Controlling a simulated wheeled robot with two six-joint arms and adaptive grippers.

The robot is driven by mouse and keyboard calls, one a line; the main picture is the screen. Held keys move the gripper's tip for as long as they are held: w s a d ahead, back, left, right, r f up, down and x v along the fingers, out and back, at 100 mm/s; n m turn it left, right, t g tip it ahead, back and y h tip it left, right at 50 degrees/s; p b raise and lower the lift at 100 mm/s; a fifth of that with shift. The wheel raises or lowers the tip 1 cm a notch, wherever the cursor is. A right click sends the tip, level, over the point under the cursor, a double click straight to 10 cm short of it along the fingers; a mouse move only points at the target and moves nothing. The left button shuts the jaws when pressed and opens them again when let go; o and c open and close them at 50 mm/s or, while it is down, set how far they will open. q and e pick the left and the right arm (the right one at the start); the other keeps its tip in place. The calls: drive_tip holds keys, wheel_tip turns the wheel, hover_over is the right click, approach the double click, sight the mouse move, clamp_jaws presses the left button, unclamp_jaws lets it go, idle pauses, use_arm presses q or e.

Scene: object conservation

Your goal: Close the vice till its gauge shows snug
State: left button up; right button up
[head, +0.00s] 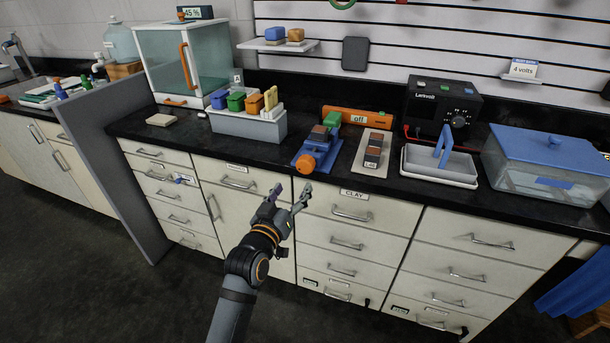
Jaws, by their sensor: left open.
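The blue vice (321,149) stands on the black counter near its front edge, with an orange knob (306,163) facing forward. A brownish block (319,134) shows at its jaws, but I cannot tell how tightly it sits there. I cannot make out a gauge reading on the vice. An orange device (357,117) behind it carries a label reading "off!". My left gripper (289,190) is open and empty, in front of the drawers, below and a little left of the knob, touching nothing. My right gripper is not in view.
A beige board (383,163) with a labelled block (373,150) lies right of the vice. A grey bin rack (240,126) stands to the left. A white tray (458,180), a black power supply (434,103) and a blue-lidded tank (505,174) stand to the right. Drawer handles jut out below.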

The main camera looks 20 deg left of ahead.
sight(304, 169)
use_arm(q)
drive_tip(key=w, duration=1)
drive_tip(key=shift+w+d+r, duration=0.1)
drive_tip(key=shift+w+d, duration=0.05)
drive_tip(key=shift+w, duration=0.1)
drive_tip(key=shift+c, duration=0.3)
